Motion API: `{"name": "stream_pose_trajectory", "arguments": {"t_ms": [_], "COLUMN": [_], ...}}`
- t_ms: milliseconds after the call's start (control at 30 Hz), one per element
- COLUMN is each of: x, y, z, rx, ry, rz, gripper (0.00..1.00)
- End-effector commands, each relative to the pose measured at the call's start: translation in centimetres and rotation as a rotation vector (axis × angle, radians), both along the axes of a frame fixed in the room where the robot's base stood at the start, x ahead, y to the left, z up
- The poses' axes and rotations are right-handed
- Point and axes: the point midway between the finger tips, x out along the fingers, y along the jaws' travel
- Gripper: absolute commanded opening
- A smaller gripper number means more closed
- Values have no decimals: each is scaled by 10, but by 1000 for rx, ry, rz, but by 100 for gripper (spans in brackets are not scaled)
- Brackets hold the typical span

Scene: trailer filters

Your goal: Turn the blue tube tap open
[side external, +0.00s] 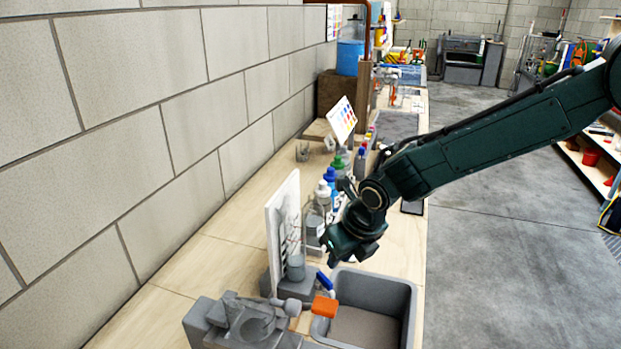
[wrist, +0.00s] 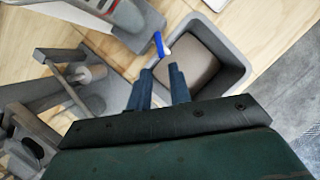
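The blue tube tap handle (side external: 325,281) sits by the near end of the bench, at the back edge of the grey basin. In the wrist view the blue handle (wrist: 158,42) lies just beyond my fingertips, apart from them, with a whitish piece at its lower end. My gripper (wrist: 161,78) has its two dark blue fingers spread, with nothing between them. In the side view my gripper (side external: 350,248) hangs above the bench, higher than the handle; its fingers are hard to make out there.
The grey basin (side external: 412,310) stands at the bench's right edge; its rim also shows in the wrist view (wrist: 232,50). An orange block (side external: 324,306) and a grey clamp-like fixture (side external: 250,325) are close by. A white board (side external: 283,225) and several bottles stand behind.

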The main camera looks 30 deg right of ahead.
Motion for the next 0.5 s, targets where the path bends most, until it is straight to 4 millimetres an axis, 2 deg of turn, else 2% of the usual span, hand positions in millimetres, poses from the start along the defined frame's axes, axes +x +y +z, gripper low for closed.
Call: {"name": "stream_pose_trajectory", "arguments": {"t_ms": [200,500], "x": [-10,-16], "y": [-1,-2], "z": [26,38], "rx": [1,0], "ry": [-3,-1], "rz": [1,1], "gripper": [20,20]}}
